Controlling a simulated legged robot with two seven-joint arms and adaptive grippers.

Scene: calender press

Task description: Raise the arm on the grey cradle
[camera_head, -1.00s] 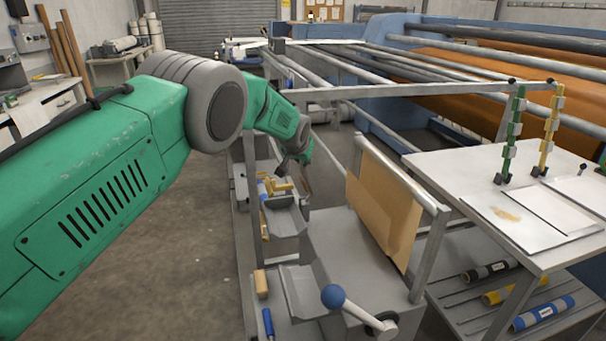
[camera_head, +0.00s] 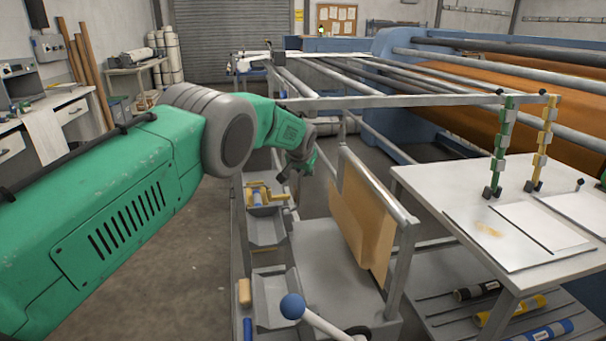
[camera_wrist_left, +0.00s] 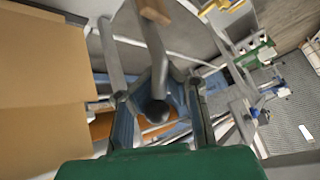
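My left gripper (camera_head: 303,166) is at the end of the green arm, above the grey stand's far end. In the left wrist view its two fingers (camera_wrist_left: 158,108) are spread apart. A grey rod with a brown end piece (camera_wrist_left: 154,10) and a rounded dark end (camera_wrist_left: 157,111) shows between and beyond them; I cannot tell whether they touch it. A grey trough-like cradle (camera_head: 266,232) is below the gripper, with yellow parts (camera_head: 262,194) behind it. A second grey trough (camera_head: 272,290) is nearer. Which part is the cradle's arm is unclear. My right gripper is not visible.
A lever with a blue ball (camera_head: 292,306) is at the front of the stand. A brown sheet (camera_head: 362,217) hangs from a rail right of the gripper. A white table (camera_head: 425,183) with green and yellow hanging chains stands at right. Floor at left is clear.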

